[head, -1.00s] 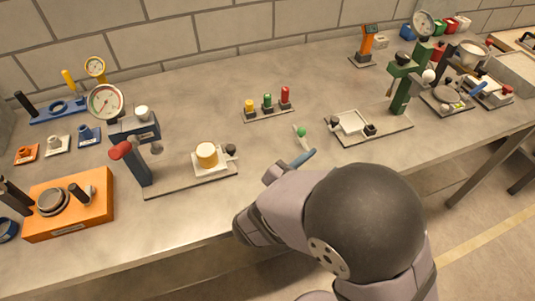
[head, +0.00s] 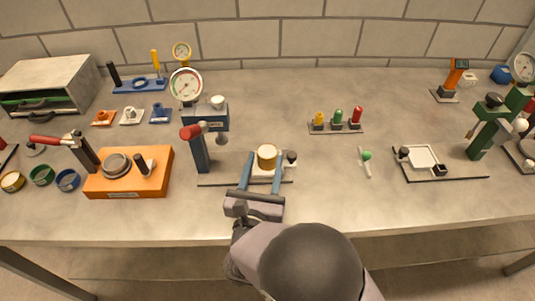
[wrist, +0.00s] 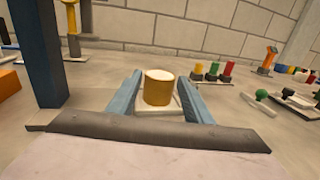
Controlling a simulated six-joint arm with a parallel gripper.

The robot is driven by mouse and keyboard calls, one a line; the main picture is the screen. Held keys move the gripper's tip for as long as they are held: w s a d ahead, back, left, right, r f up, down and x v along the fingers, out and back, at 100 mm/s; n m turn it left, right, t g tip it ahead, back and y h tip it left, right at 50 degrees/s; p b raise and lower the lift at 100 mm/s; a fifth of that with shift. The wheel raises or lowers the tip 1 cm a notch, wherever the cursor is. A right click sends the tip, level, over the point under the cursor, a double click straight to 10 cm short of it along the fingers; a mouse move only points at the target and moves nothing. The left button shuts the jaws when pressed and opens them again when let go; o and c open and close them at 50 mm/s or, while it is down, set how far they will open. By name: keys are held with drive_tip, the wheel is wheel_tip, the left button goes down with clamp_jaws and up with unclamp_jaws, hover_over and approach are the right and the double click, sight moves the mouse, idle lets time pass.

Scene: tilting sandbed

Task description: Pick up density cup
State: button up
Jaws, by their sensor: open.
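A yellow-gold cylinder with a pale top (head: 267,153), which I take to be the density cup, stands upright on a small white plate (head: 257,170) on the base of the blue gauge stand. In the wrist view the cylinder (wrist: 159,88) shows between the two blue fingers. My gripper (head: 264,167) is open, with one finger to each side of the cylinder. Gaps show between the fingers and its sides, and nothing is held. The cylinder's lower front is partly hidden in the head view.
The blue gauge stand (head: 203,118) with a red-ended lever rises close on the left. A black knob (head: 291,156) sits close on the right. An orange block (head: 128,182) is further left. A green-knobbed tool (head: 366,157) lies on open bench to the right.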

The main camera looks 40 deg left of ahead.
sight(269, 145)
drive_tip(key=shift+p+x, duration=0.3)
drive_tip(key=shift+x, duration=1.1)
drive_tip(key=shift+w, duration=0.1)
drive_tip(key=shift+p+x, duration=1.2)
drive_tip(key=shift+x, duration=1.3)
drive_tip(key=shift+f, duration=0.1)
drive_tip(key=c, duration=0.8)
